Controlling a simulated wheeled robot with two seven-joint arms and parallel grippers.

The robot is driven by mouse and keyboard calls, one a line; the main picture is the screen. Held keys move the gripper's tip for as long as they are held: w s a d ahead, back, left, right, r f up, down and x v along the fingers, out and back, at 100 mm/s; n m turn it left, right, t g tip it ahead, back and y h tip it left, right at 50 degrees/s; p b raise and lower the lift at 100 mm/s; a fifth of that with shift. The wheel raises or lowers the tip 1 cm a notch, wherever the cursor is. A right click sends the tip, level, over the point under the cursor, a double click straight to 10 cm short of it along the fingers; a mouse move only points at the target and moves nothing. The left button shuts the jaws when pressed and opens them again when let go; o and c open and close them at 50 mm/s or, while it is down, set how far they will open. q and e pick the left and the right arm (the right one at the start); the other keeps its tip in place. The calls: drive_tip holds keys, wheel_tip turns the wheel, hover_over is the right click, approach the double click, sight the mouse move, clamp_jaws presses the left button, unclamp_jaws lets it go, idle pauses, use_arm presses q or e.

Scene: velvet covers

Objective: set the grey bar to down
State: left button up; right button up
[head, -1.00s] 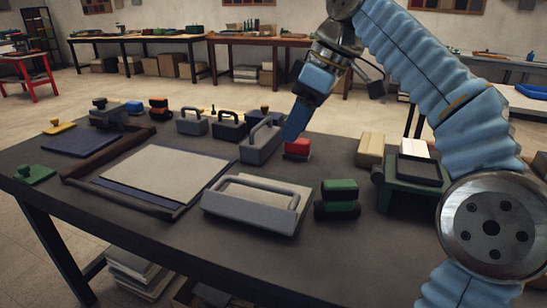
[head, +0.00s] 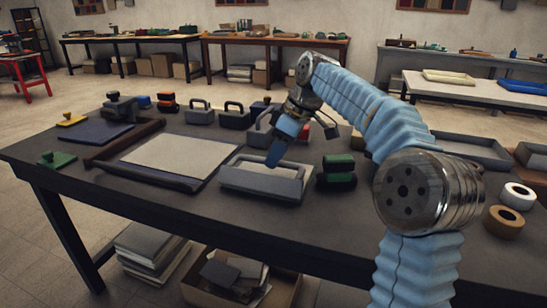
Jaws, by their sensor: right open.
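The grey bar (head: 260,184) runs along the near side of a grey tray-like piece with a pale panel, at the front middle of the dark table (head: 215,212). Whether the bar is raised or lowered is hard to tell. My right gripper (head: 273,163) comes down from the right with its blue fingers over the far side of this piece. It is open, and I see nothing held in it. Its fingers hide part of the pale panel, and contact cannot be told. My left gripper is not in view.
A green-and-black block (head: 337,168) stands close to the right of the grey piece. A pale board in a dark frame (head: 180,155) lies to the left. Several handled grey blocks (head: 234,115) stand behind. Tape rolls (head: 504,221) are at the far right.

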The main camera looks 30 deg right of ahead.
drive_tip(key=shift+c, duration=0.2)
clamp_jaws()
